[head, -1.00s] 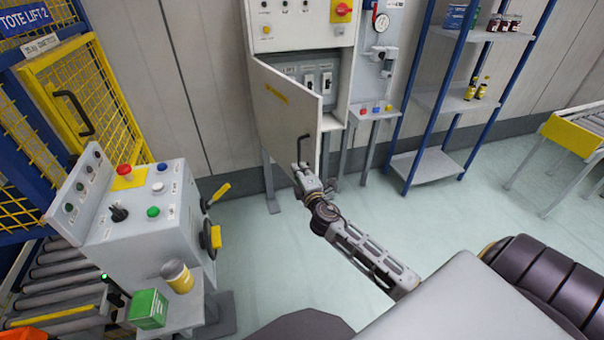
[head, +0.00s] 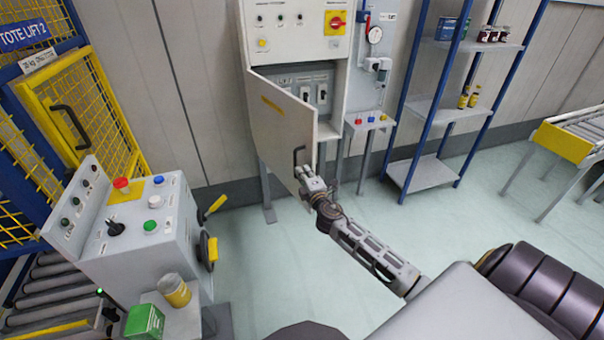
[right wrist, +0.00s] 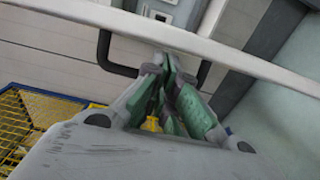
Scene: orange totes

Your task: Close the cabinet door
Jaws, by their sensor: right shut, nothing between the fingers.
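The grey-white cabinet door (head: 277,118) hangs partly open on the wall cabinet (head: 296,47), hinged on its left. Switches show in the gap behind it. A black handle (head: 298,158) is near the door's lower free edge. My right gripper (head: 302,172) is at that lower corner, just below the handle. In the right wrist view my right gripper (right wrist: 166,75) is shut and empty, its tips in front of the handle (right wrist: 104,48) and the pale door edge (right wrist: 180,40). I cannot tell whether they touch. My left gripper is out of view.
A control console (head: 145,225) with buttons stands at the left, with a green box (head: 145,321) and a yellow jar (head: 174,291). A blue-framed shelf (head: 425,172) and a roller conveyor (head: 565,142) are at the right. The floor below the cabinet is clear.

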